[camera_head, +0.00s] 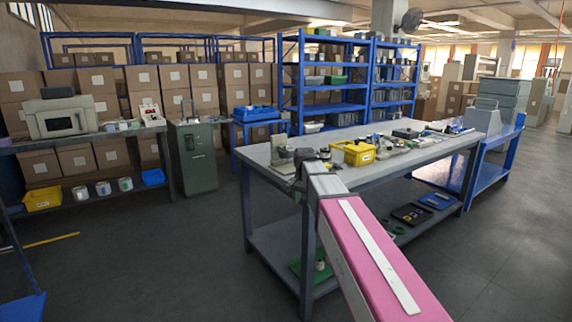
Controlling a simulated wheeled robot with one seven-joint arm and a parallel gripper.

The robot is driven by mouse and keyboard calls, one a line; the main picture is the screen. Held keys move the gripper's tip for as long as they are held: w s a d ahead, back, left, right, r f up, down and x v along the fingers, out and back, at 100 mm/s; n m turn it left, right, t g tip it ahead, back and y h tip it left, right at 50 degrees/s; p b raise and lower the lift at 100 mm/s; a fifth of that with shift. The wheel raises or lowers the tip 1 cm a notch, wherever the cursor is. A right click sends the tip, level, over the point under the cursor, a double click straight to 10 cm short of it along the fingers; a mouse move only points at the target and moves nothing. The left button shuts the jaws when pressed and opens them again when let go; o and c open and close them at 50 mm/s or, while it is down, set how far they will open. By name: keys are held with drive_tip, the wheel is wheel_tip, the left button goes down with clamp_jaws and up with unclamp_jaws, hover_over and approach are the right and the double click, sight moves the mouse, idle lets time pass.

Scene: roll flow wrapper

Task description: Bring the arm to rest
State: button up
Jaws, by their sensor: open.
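My arm shows as a long pink link with a white strip, rising from the bottom right of the head view toward the near left part of the workbench (398,163). Its pale far end overlaps the bench's front edge in the picture. Whether the arm touches the bench cannot be told from this view.
A yellow bin (353,153) and several small parts lie on the bench, with a grey device (283,145) at its left end. A green cabinet (194,158) and blue shelving (329,86) stand behind. The floor at left is mostly clear.

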drive_tip(key=s+d+f+n, duration=0.3)
drive_tip(key=s+d+f, duration=0.3)
drive_tip(key=s+f, duration=0.3)
drive_tip(key=s+d+f+n, duration=0.3)
drive_tip(key=s+d+f, duration=0.3)
drive_tip(key=s+f, duration=0.4)
wheel_tip(320, 180, down, 4)
drive_tip(key=shift+s+d+f+n, duration=0.1)
drive_tip(key=shift+s+d+n, duration=0.05)
drive_tip(key=shift+s+n, duration=0.15)
idle(0.3)
